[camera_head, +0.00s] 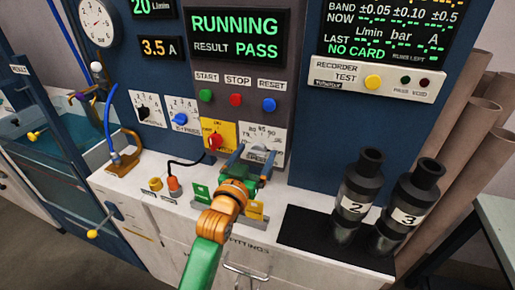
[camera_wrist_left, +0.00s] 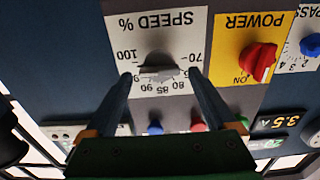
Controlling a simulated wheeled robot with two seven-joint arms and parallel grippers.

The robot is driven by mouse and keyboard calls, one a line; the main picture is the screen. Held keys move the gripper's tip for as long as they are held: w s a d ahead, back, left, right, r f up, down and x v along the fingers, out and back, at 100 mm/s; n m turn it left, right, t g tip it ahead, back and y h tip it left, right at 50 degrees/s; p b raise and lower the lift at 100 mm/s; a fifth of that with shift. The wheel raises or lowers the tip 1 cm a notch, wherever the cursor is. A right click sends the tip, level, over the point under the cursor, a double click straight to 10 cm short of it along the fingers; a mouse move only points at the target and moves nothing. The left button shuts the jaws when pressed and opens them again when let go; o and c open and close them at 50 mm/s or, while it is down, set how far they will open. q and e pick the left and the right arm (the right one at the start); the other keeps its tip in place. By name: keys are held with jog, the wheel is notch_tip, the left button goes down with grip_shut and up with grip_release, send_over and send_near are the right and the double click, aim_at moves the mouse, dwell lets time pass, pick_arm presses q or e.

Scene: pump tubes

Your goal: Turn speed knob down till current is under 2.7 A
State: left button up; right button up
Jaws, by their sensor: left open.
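The ammeter display (camera_head: 160,48) glows orange and reads 3.5 A; it also shows, upside down, in the left wrist view (camera_wrist_left: 286,121). The white speed panel (camera_head: 264,133) carries a percent scale. In the left wrist view, the grey speed knob (camera_wrist_left: 158,66) sits on this panel, picture inverted, with its exact pointer setting unclear. My left gripper (camera_head: 256,153) is in front of the panel. In the wrist view my left gripper (camera_wrist_left: 159,80) is open, with one finger on either side of the knob; contact cannot be told. The right gripper is out of view.
A red power switch (camera_head: 214,141) on a yellow plate is close beside the speed panel. Above are start, stop and reset buttons (camera_head: 236,99) and a RUNNING, PASS screen (camera_head: 236,36). Dark pump tubes (camera_head: 361,186) stand on a black mat at right.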

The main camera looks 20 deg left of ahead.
pick_arm(q)
jog(key=shift+w+f, duration=0.15)
jog(key=shift+w, duration=0.5)
jog(key=shift+w+f, duration=0.15)
jog(key=shift+w, duration=0.45)
jog(key=shift+s+r, duration=0.1)
jog(key=shift+s, duration=0.15)
jog(key=c, duration=1.4)
jog(key=shift+r+n+p, duration=0.15)
jog(key=shift+n+p, duration=0.7)
jog(key=shift+n, duration=0.35)
jog(key=shift+a+n+p, duration=0.1)
jog(key=shift+n+p, duration=0.75)
jog(key=shift+n, duration=0.85)
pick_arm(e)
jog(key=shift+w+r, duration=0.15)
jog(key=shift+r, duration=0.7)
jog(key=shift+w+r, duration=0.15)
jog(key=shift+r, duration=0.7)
